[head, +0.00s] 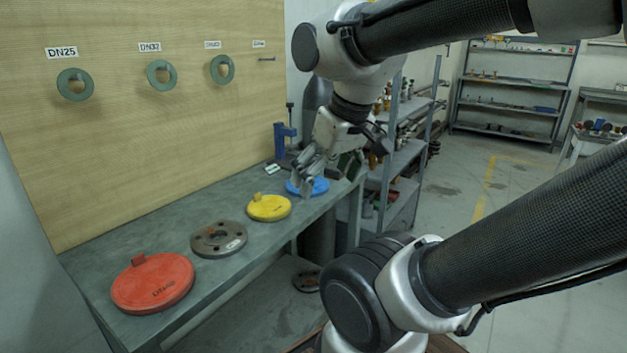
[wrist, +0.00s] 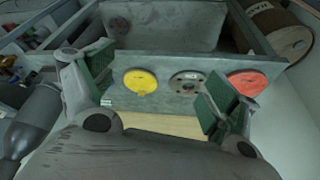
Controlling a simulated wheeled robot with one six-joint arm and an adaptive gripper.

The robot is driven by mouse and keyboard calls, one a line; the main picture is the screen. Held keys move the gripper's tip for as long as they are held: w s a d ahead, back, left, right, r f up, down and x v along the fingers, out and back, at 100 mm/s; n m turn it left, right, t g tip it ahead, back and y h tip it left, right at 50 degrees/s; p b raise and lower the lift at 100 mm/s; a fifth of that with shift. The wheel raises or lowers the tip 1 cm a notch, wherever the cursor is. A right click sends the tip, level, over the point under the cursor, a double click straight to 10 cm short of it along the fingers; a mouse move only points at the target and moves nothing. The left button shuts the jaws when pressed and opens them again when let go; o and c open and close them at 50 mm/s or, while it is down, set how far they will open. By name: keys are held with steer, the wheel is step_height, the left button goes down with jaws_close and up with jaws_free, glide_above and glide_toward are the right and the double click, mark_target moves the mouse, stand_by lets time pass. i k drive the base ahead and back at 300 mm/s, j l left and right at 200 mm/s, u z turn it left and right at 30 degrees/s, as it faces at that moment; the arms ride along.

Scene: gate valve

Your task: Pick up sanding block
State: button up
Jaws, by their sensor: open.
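I cannot clearly make out a sanding block in either view. A small pale item with a green edge (head: 273,169) lies on the bench near the blue vise; it is too small to tell what it is. My gripper (head: 328,172) is over the far right end of the bench, in front of the blue disc, partly hiding it. In the wrist view my gripper (wrist: 158,78) has its green-padded fingers wide apart, with nothing held between them. The yellow disc shows between the fingers, farther off.
The grey bench (head: 128,232) holds a red disc (head: 152,284), a grey flange (head: 218,239), a yellow disc (head: 269,208) and a blue disc (head: 318,187). A blue vise (head: 284,136) stands behind them. A wooden board with hung rings (head: 75,84) backs the bench. Shelving (head: 402,160) stands right.

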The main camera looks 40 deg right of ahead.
mark_target(330, 171)
steer(key=i+l+z, duration=0.2)
steer(key=l, duration=0.25)
steer(key=i+l+z, duration=0.2)
steer(key=l, duration=0.25)
steer(key=i+l+z, duration=0.2)
steer(key=l, duration=0.2)
